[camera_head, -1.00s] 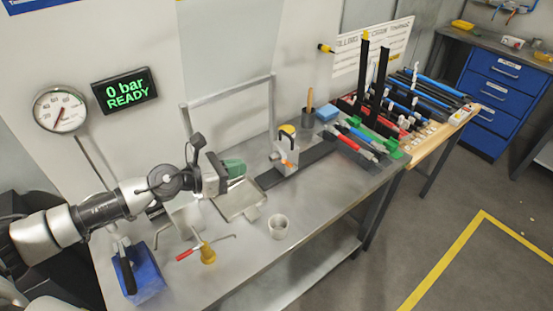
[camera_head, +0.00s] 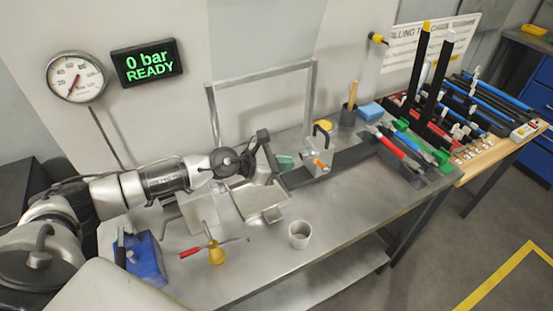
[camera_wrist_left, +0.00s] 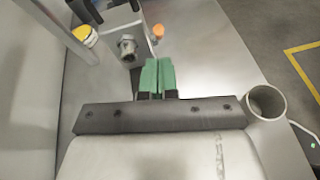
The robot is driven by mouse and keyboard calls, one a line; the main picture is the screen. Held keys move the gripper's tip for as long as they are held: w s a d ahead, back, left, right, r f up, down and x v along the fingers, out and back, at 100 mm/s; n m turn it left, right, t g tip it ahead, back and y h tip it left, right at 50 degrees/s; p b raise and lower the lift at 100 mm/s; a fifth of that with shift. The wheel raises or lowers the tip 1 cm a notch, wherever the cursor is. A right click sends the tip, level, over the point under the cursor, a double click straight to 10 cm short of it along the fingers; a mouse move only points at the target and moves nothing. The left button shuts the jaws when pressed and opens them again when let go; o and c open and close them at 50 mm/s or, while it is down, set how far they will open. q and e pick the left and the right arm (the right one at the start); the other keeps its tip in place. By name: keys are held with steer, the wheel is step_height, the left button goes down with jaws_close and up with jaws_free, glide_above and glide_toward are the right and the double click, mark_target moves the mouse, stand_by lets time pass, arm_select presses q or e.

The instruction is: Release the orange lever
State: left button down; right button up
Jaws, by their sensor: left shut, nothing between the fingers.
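The orange lever (camera_head: 320,163) shows as a small orange end on a grey-white block fixture (camera_head: 312,158) at the back of the bench. In the left wrist view the orange end (camera_wrist_left: 158,31) is beyond the fingertips and slightly right of a metal nut on the fixture (camera_wrist_left: 127,47). My left gripper (camera_head: 287,162) has green fingers pressed together and empty. Its fingertips (camera_wrist_left: 158,62) point toward the fixture, apart from the orange end. The rest of the lever is hard to make out. My right gripper is not in view.
A grey cup (camera_head: 300,235) stands on the metal bench (camera_head: 330,215), with a shallow tray (camera_head: 258,212) beside it. A yellow-based tool with a red handle (camera_head: 216,254) and a blue box (camera_head: 146,262) are nearer left. The gauge (camera_head: 75,78) and a "0 bar READY" display (camera_head: 147,62) hang behind.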

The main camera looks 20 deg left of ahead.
mark_target(321, 165)
arm_select(q)
steer(key=x, duration=0.5)
steer(key=shift+w+d+f+p, duration=0.1)
steer(key=shift+w+p, duration=0.05)
steer(key=shift+p, duration=0.15)
